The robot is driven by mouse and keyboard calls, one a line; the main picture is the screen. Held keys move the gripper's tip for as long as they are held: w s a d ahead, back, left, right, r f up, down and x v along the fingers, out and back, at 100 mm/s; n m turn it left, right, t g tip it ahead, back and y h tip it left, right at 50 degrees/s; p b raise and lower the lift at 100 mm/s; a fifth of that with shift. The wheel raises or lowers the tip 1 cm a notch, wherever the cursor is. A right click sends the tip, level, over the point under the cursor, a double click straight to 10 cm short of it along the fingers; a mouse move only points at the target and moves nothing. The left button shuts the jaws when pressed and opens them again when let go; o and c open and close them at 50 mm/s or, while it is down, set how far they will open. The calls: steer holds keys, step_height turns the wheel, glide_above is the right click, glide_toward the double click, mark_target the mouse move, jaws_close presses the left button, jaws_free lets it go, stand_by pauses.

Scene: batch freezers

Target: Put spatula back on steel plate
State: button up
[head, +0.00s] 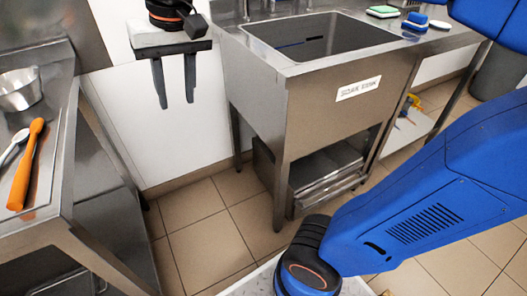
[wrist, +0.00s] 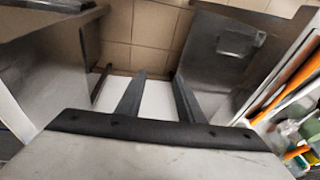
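An orange spatula (head: 26,165) lies at the far left of the head view on a steel surface, which looks like the steel plate (head: 50,160). A white spoon-like utensil (head: 13,146) lies beside it. My gripper (head: 175,103) hangs in front of the white wall, between that left counter and the sink, well to the right of the spatula. In the wrist view my gripper (wrist: 160,74) shows two dark fingers apart with nothing between them. A long orange thing (wrist: 282,86) shows at the right of the wrist view; I cannot tell what it is.
A steel bowl (head: 20,90) stands behind the spatula. A labelled steel sink (head: 310,110) stands right of my gripper, with a green-topped sponge (head: 382,11) and a blue brush (head: 415,20) on its rim. Tiled floor (head: 205,215) lies clear between the counter and sink.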

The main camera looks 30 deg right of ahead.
steer(key=s+d+f+t, duration=0.1)
steer(key=s+d+f, duration=0.4)
steer(key=d+f, duration=0.3)
steer(key=s+d+f+t+h, duration=0.1)
steer(key=s+d+f, duration=0.4)
steer(key=d+f, duration=0.2)
step_height(320, 180, down, 2)
steer(key=shift+s+d+f, duration=0.15)
steer(key=shift+s+d, duration=0.1)
steer(key=shift+d, duration=0.1)
steer(key=shift+a, duration=0.1)
